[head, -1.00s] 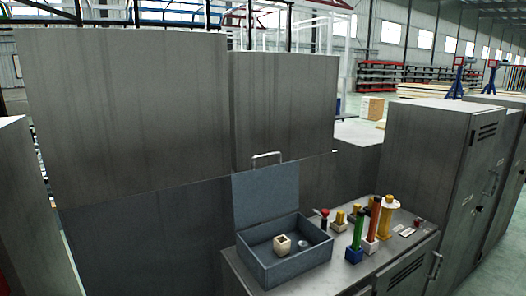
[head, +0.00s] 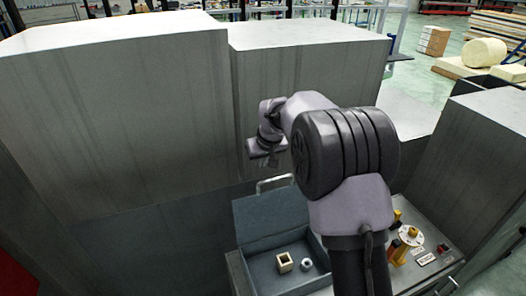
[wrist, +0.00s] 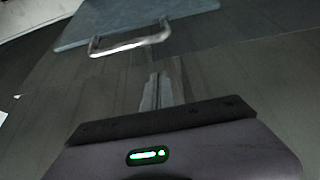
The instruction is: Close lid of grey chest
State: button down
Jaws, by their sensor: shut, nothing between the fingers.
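The grey chest (head: 268,272) stands on a metal cabinet top, its lid (head: 272,214) raised upright at the back. A metal handle (head: 275,183) sits on the lid's top edge. A cream hollow block (head: 284,262) and a small grey ring (head: 307,264) lie inside. My gripper (head: 272,164) is above and behind the handle, apart from it. In the wrist view its fingers (wrist: 155,88) are shut and empty. The lid (wrist: 150,17) and handle (wrist: 130,45) show beyond them.
Tall grey cabinets (head: 115,115) stand behind the chest. On its right, a yellow post with a white disc (head: 408,238) and other small items stand on the cabinet top (head: 440,270), partly hidden by my arm. Another tall cabinet (head: 490,150) is at far right.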

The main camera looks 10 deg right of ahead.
jog(key=f, duration=0.1)
jog(key=s+f, duration=0.2)
jog(key=shift+d+f, duration=0.3)
jog(key=shift+d, duration=0.05)
jog(key=shift+s, duration=0.15)
